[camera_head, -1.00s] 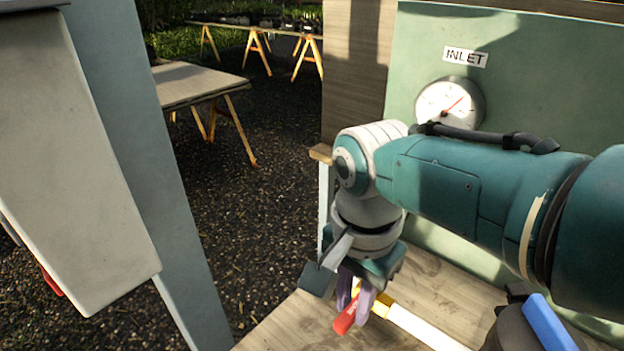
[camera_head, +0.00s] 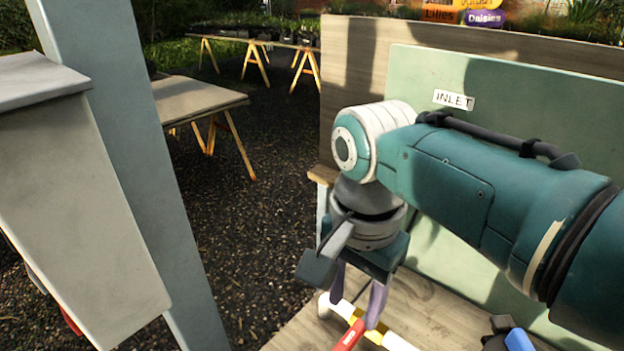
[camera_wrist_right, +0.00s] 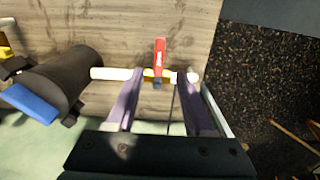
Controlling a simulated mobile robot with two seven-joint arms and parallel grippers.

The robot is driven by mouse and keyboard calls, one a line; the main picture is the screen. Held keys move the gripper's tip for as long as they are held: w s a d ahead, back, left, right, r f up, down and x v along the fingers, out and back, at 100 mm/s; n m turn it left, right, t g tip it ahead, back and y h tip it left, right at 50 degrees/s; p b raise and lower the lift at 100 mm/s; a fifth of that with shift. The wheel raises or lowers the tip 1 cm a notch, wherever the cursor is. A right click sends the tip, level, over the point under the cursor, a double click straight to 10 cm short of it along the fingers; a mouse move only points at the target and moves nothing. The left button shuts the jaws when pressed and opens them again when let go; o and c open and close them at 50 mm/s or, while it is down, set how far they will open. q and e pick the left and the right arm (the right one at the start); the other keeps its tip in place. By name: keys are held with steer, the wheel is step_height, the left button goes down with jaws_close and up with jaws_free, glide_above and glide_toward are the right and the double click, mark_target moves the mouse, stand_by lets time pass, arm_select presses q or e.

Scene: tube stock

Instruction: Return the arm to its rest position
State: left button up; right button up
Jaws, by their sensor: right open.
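My right arm reaches in from the right. Its gripper (camera_head: 357,300) has purple fingers spread apart and points down over the bench. Below it lies a white pipe (camera_head: 402,344) with a yellow valve body (camera_head: 375,335) and a red valve handle (camera_head: 349,336). In the right wrist view, the red handle (camera_wrist_right: 160,52) stands across the pipe (camera_wrist_right: 112,74), between the open fingers (camera_wrist_right: 161,78) in the picture. The fingers seem clear of the handle, though the exact gap is hard to tell. My left gripper is not in view.
A green panel with an INLET label (camera_head: 454,99) stands behind the arm. A trestle table (camera_head: 195,97) stands on open gravel further back.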

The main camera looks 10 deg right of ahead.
step_height(320, 180, up, 2)
steer(key=shift+r, duration=0.25)
steer(key=shift+s+f, duration=0.1)
